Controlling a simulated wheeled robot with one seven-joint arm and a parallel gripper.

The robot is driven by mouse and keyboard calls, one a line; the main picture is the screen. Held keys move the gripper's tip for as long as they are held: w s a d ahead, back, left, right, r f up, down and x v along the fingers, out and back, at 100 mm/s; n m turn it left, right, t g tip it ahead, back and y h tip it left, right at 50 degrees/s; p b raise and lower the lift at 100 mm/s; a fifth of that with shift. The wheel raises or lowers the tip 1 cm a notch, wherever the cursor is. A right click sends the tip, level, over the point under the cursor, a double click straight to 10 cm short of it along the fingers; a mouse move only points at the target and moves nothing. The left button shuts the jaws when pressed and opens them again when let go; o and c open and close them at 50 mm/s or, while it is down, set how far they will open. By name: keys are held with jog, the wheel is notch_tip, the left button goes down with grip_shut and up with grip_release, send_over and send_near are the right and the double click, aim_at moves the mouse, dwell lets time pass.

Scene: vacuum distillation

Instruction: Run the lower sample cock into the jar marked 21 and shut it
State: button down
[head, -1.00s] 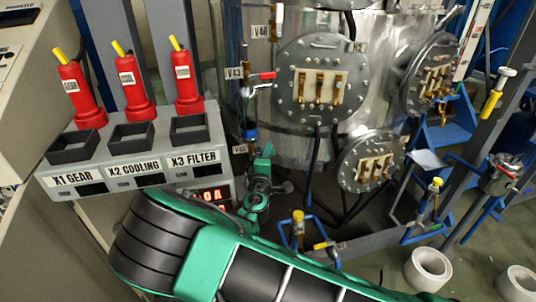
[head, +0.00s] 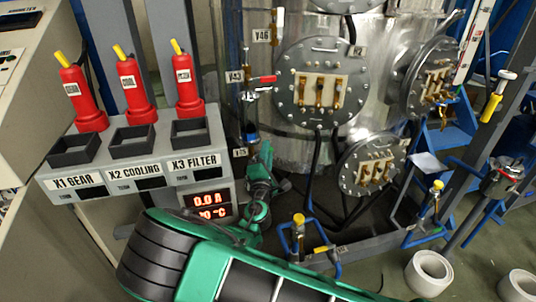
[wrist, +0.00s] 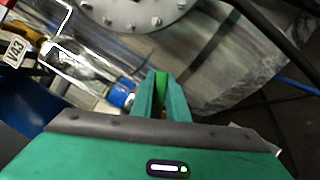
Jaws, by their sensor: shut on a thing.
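My gripper (wrist: 161,84) shows in the wrist view with its two fingers close together around a narrow bright green piece (wrist: 160,91). It looks like the lever of the lower cock, but its body is mostly hidden. In the head view my gripper (head: 264,148) is at the lower cock's label (head: 240,153), beside the kettle. Above it, the upper cock has a red handle (head: 268,79) and a tag V43 (head: 235,76). A clear vessel with a blue end (wrist: 119,96) lies left of my fingers in the wrist view. I cannot make out a jar marked 21.
The steel kettle (head: 290,150) with bolted flanges (head: 318,118) stands close behind my gripper. A switch panel (head: 215,160) with red handles is at left, its display lit. Yellow-handled valves (head: 299,220) stand at lower right. White rolls (head: 428,275) lie on the floor.

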jog(key=shift+a+n, duration=0.1)
jog(key=shift+n, duration=0.4)
jog(key=shift+s+f, duration=0.1)
jog(key=c, duration=1.7)
grip_release()
jog(key=s, duration=0.3)
jog(key=s+f, duration=0.1)
jog(key=s, duration=0.6)
jog(key=shift+s+a+f, duration=0.2)
jog(key=shift+a+f, duration=0.1)
jog(key=shift+f, duration=0.1)
